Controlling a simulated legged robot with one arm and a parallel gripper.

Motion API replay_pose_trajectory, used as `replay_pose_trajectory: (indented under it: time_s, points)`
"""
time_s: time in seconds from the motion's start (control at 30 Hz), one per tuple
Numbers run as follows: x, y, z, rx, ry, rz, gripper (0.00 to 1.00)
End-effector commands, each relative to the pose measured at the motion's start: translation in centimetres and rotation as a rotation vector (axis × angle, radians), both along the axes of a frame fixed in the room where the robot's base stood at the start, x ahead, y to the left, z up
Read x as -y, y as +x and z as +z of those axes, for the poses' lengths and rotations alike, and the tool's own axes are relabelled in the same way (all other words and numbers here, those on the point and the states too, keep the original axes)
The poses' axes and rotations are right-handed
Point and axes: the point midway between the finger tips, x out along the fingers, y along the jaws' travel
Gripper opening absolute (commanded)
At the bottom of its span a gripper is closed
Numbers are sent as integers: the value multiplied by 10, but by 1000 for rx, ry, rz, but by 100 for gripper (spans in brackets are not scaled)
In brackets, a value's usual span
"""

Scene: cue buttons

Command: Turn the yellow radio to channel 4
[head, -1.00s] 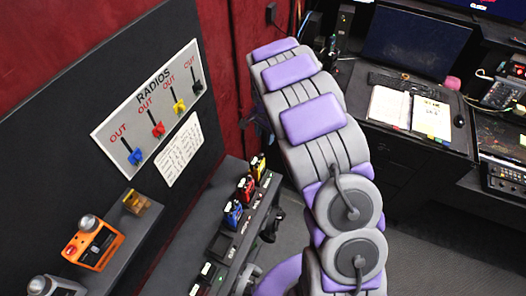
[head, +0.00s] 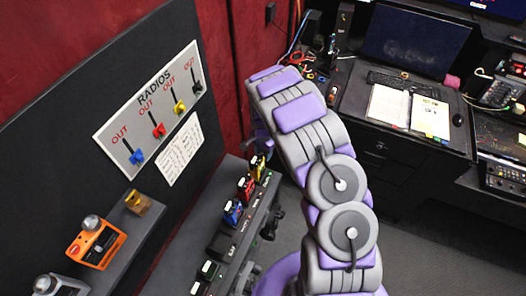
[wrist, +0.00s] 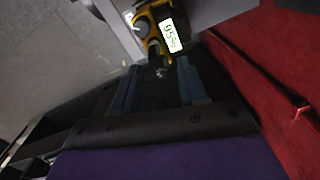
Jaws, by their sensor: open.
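The yellow radio (head: 257,167) stands at the far end of a row of small radios on the dark shelf rack in the head view. In the wrist view the yellow radio (wrist: 155,14) is at the top, with a grey round knob and a white label reading about "95%". My gripper (wrist: 158,66) is open, its two fingers apart and pointing at the radio's near end. A small part of the radio shows between or just beyond the fingertips; I cannot tell whether they touch. My arm hides most of the gripper in the head view.
Red and blue radios (head: 233,212) stand beside the yellow one. A "RADIOS" board (head: 150,105) with colored hooks hangs on the dark panel. An orange device (head: 96,243) sits on a ledge. A red wall (wrist: 275,80) is close on the right in the wrist view.

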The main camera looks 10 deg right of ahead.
Motion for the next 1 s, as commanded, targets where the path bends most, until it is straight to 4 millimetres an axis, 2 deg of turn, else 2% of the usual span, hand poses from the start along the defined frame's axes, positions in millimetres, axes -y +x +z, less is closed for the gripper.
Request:
replay_pose_trajectory:
  time_s: [0.1, 0.53, 0.77, 1.0]
  points:
    - [-2, 0, 0, 0, -1, 1, 40]
    - [1, 0, 0, -1, 2, 1, 0]
    - [0, 0, 0, 0, 0, 8, 0]
    - [0, 1, -1, 3, -1, 181, 0]
